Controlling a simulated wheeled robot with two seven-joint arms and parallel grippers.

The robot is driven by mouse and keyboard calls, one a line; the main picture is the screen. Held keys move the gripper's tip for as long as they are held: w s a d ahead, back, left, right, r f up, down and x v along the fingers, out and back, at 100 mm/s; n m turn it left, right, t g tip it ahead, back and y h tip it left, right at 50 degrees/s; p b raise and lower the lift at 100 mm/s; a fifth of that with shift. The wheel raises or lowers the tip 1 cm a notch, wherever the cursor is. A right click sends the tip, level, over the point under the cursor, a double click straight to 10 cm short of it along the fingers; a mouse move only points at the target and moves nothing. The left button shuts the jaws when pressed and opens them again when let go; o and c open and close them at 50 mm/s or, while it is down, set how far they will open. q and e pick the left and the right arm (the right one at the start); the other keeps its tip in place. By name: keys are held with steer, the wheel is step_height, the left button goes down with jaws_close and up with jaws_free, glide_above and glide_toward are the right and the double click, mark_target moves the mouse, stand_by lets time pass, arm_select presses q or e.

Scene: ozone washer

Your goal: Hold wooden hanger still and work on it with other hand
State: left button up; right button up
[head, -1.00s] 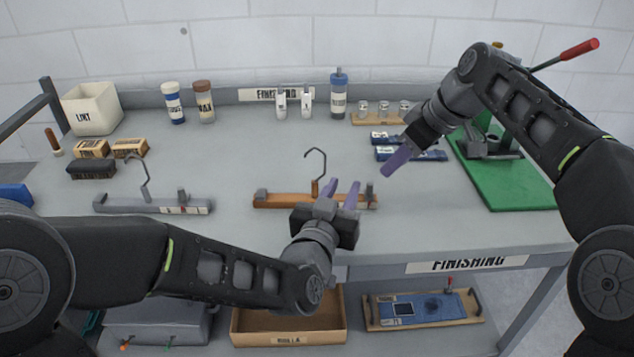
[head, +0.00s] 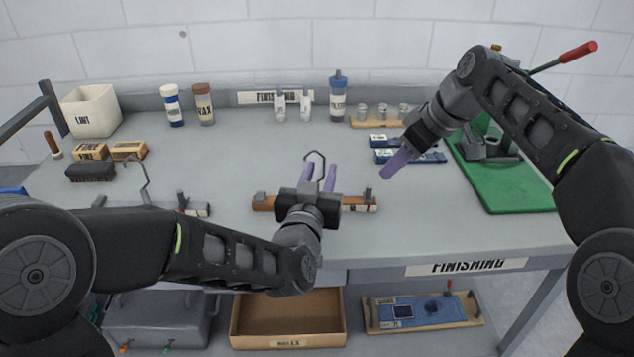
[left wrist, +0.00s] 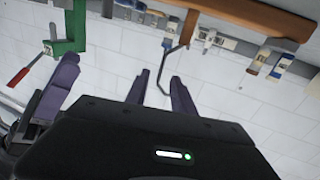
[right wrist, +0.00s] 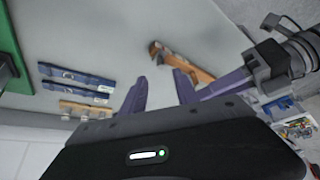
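The wooden hanger lies on the bench, its orange-brown bar (head: 262,203) partly hidden behind my left gripper (head: 320,174). Its metal hook (head: 317,156) stands up behind that gripper. In the left wrist view the hook (left wrist: 184,48) comes near the fingertips (left wrist: 160,80), and the wooden bar (left wrist: 250,14) crosses the top. My right gripper (head: 385,173) is in the air right of the hanger. The right wrist view shows its fingers (right wrist: 160,84) apart and empty, with the hanger bar (right wrist: 186,65) beyond.
Blue packets (head: 410,155), a wooden rack of jars (head: 380,123) and a green board (head: 510,190) stand right. Bottles (head: 338,100) line the back.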

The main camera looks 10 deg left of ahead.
mark_target(324, 164)
arm_select(q)
steer(key=shift+w+d, duration=0.1)
steer(key=shift+w, duration=1.9)
steer(key=shift+c, duration=0.4)
jaws_close()
